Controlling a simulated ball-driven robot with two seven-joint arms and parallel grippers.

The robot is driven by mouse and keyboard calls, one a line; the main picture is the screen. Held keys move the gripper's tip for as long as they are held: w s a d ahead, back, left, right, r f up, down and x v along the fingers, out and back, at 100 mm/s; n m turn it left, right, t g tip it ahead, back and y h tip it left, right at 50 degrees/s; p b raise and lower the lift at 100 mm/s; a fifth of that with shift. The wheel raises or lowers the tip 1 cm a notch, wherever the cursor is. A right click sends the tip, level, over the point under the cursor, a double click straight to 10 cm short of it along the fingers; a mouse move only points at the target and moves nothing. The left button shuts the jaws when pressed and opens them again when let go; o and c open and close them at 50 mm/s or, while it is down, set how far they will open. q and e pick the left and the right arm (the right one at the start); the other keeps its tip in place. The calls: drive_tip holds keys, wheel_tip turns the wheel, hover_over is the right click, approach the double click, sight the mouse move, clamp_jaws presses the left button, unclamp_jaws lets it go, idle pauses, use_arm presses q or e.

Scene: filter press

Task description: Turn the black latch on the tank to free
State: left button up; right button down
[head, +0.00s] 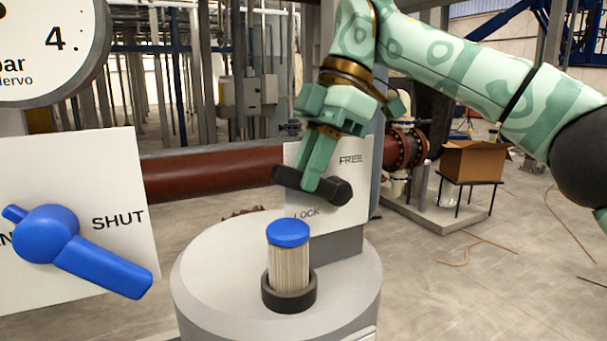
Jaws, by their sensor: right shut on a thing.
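The black latch (335,190) is a bar on a white plate (352,212) that stands at the back of the grey tank (218,262). The plate reads FREE at its upper right and LOCK at its lower left. The latch lies nearly level, tilted slightly down to the right, between the two words. My right gripper (312,184) comes down from above and is shut on the latch near its middle. The fingers hide part of the latch. My left gripper is not in view.
A filter with a blue cap (288,233) stands in a black ring on the tank top, in front of the plate. A blue valve handle (100,262) on a panel marked SHUT is at left, below a gauge (50,45). A cardboard box (472,160) stands behind right.

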drive_tip(key=shift+w+d+r+g+y, duration=0.25)
drive_tip(key=shift+d+r+y, duration=0.25)
drive_tip(key=shift+y, duration=0.4)
drive_tip(key=c, duration=1.3)
unclamp_jaws()
drive_tip(key=shift+s, duration=0.1)
drive_tip(key=shift+s+d+r, duration=0.1)
drive_tip(key=shift+s+d, duration=0.05)
drive_tip(key=shift+s, duration=0.1)
drive_tip(key=shift+w, duration=0.1)
